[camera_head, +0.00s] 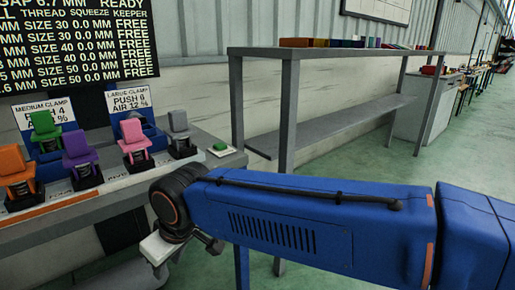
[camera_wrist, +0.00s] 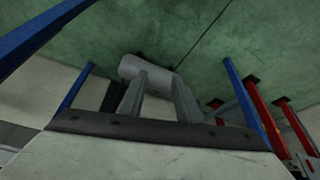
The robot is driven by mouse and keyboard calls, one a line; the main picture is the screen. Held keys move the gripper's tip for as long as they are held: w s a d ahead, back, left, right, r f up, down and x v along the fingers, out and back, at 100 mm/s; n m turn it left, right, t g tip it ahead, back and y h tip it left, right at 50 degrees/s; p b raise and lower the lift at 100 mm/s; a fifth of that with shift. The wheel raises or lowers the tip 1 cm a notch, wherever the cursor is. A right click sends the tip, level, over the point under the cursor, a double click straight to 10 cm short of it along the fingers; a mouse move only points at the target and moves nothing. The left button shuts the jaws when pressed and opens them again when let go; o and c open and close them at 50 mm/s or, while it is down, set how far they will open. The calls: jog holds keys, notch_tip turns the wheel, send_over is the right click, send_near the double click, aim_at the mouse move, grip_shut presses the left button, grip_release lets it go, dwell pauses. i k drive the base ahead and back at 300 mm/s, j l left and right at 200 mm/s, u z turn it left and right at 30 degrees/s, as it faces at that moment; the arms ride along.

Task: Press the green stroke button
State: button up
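The green stroke button (camera_head: 220,146) appears as a small green cap on a pale base. It sits near the right end of the grey bench in the head view.
Coloured clamp blocks, including a green one (camera_head: 45,126) and a grey one (camera_head: 178,121), stand on the bench left of the button. A grey shelf rack (camera_head: 290,110) stands to the right.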

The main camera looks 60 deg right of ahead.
aim_at(219, 146)
jog(key=k+z, duration=0.1)
jog(key=z, duration=1.05)
